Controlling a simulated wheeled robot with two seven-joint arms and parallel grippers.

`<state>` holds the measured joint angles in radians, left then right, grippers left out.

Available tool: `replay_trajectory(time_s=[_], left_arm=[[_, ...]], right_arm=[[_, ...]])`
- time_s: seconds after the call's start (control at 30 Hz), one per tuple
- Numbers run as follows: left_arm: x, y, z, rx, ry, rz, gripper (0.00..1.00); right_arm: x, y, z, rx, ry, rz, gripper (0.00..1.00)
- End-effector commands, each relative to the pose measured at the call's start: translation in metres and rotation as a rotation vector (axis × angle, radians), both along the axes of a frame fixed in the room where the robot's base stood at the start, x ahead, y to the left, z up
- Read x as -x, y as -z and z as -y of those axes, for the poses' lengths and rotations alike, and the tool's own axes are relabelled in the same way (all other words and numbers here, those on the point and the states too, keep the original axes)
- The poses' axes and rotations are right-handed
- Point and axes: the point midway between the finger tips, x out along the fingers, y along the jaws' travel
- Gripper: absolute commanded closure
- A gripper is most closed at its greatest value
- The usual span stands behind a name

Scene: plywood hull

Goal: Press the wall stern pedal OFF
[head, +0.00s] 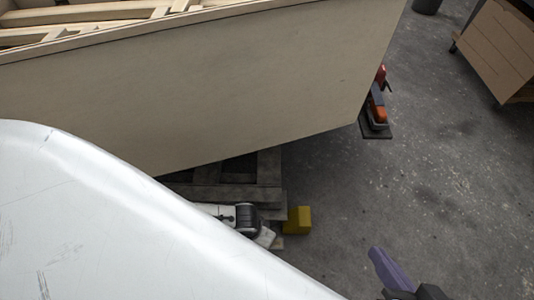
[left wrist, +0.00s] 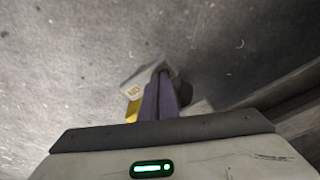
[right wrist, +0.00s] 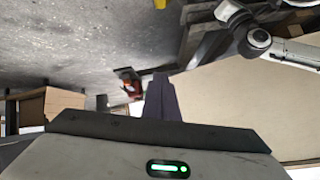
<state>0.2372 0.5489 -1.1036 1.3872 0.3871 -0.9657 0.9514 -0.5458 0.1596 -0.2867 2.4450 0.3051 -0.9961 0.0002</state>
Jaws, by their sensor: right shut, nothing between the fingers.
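A yellow block-like thing (head: 298,220) stands on the floor beside the hull's lower edge in the head view. It may be part of the pedal; no OFF marking is readable. In the left wrist view, a pale grey box (left wrist: 150,78) with a small label lies just past my left fingertips, with a yellow piece (left wrist: 132,110) beside it. My left gripper (left wrist: 163,78) is shut, its purple fingers overlapping the box; contact cannot be told. In the head view it is mostly hidden. My right gripper (head: 376,254) is shut and empty, over bare floor, right of the yellow thing.
The plywood hull (head: 215,85) fills the upper left, above dark pallet-like timbers (head: 225,190). A red-orange thing (head: 377,108) sits on a dark plate by the hull's corner. A wooden cabinet (head: 500,45) stands at upper right. The grey floor between is clear.

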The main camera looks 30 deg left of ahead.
Motion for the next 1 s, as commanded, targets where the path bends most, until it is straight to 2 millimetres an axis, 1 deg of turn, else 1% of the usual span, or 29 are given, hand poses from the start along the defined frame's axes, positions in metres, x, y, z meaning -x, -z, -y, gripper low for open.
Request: replay_trajectory(time_s=[0.57, 1.0], left_arm=[[-0.0010, 0.0095, 0.0017, 0.004, 0.002, 0.003, 1.00], [-0.0004, 0.0093, 0.0009, 0.002, 0.000, 0.001, 1.00]], right_arm=[[-0.0008, 0.0010, -0.0001, -0.002, 0.000, 0.011, 1.00], [-0.0016, -0.0064, -0.0044, -0.037, 0.001, 0.019, 1.00]])
